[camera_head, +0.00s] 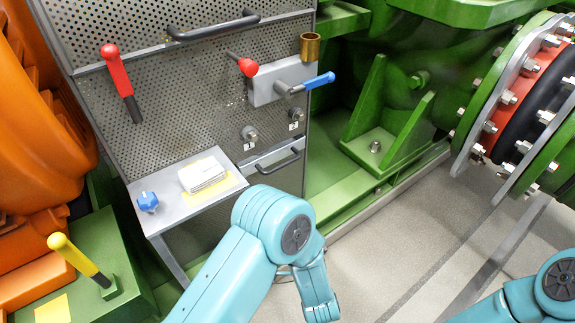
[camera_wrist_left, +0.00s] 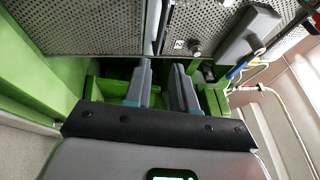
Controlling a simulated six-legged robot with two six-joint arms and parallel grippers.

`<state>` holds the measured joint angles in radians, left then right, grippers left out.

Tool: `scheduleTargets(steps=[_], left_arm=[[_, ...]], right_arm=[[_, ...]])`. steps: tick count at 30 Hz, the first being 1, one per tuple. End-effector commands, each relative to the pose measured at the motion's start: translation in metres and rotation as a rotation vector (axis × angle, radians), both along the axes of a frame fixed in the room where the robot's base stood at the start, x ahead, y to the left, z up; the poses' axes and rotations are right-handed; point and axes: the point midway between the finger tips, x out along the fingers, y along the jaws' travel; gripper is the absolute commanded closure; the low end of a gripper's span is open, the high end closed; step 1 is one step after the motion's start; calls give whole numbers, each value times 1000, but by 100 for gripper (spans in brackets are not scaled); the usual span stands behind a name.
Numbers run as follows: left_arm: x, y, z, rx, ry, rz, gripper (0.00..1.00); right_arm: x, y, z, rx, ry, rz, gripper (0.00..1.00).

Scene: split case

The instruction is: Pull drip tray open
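The drip tray (camera_head: 268,159) is a grey drawer front with a dark bar handle (camera_head: 280,161), low on the perforated panel. It looks closed. My left arm comes up from the bottom of the head view and bends down in front of the panel, to the lower right of the tray; its fingers do not show there. In the left wrist view my left gripper (camera_wrist_left: 162,88) has its two fingers apart, with nothing held between them. I cannot clearly make out the tray handle in that view. My right gripper is out of view; only an arm joint shows at lower right.
A grey shelf (camera_head: 166,209) with a blue knob (camera_head: 148,202) and a white cloth-like stack (camera_head: 202,175) juts out left of the tray. Red and blue levers sit above. A green frame (camera_head: 385,150) stands at right. Floor is clear at lower right.

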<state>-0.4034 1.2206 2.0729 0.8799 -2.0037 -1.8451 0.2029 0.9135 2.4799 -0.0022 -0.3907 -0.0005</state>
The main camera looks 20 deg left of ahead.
Motion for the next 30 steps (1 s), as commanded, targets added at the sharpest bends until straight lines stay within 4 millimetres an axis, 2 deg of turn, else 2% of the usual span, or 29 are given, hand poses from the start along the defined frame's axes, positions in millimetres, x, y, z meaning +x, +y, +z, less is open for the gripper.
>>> scheduleTargets(steps=[1, 8, 15, 18, 24, 30], left_arm=[[1, 2, 7, 0, 2, 2, 75], [15, 14, 15, -3, 6, 4, 75], [41, 29, 19, -3, 3, 3, 75], [62, 41, 11, -6, -4, 4, 75], [104, 62, 19, -4, -4, 1, 75], [130, 75, 25, -4, -1, -1, 75]], right_arm=[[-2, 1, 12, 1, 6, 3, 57], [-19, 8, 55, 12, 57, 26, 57], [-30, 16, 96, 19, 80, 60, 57], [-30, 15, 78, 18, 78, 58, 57], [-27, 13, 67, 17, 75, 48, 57], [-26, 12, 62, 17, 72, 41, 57]])
